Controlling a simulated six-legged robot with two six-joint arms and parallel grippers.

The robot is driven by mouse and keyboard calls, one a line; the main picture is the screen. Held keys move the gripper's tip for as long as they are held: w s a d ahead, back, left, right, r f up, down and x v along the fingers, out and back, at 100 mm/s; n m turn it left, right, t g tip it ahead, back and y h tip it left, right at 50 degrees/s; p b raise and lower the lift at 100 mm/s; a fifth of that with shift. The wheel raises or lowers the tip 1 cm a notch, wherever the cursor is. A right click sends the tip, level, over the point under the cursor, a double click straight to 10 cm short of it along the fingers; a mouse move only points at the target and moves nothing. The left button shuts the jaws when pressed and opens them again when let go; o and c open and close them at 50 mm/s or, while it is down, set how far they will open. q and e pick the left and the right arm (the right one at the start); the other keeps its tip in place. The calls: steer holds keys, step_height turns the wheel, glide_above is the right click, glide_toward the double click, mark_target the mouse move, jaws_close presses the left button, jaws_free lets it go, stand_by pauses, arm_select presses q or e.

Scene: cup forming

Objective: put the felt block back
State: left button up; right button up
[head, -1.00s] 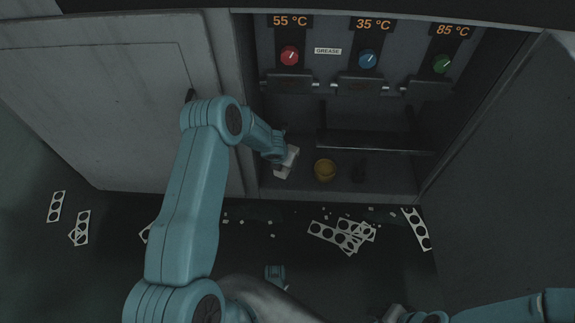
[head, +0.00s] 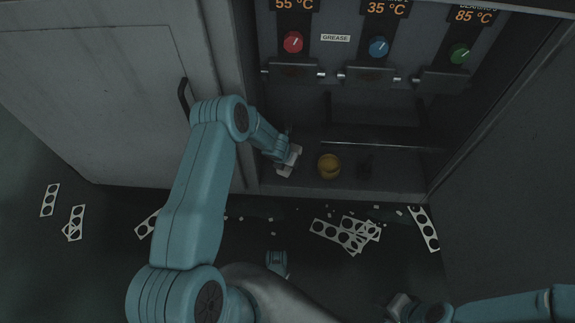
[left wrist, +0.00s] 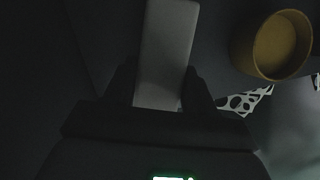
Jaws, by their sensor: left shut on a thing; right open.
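A pale grey block, likely the felt block (left wrist: 165,50), is between the fingers of my left gripper (left wrist: 163,88) in the left wrist view. In the head view my left gripper (head: 288,163) is low inside the open cabinet, at the left of its floor. The block is hard to tell from the gripper there. My right gripper (head: 398,305) is open at the bottom edge of the head view, outside the cabinet and apart from the block.
A yellow-brown round container (head: 329,166) stands just right of my left gripper; it also shows in the left wrist view (left wrist: 282,44). A small dark object (head: 366,167) stands beside it. Punched strips (head: 345,233) and scraps litter the floor. A cabinet door (head: 90,100) is at left.

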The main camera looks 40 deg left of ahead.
arm_select(q)
step_height(320, 180, down, 2)
steer(key=shift+f, duration=0.2)
steer(key=shift+r, duration=0.15)
steer(key=shift+b, duration=0.3)
steer(key=o, duration=0.6)
steer(key=shift+f, duration=0.2)
steer(key=o, duration=0.4)
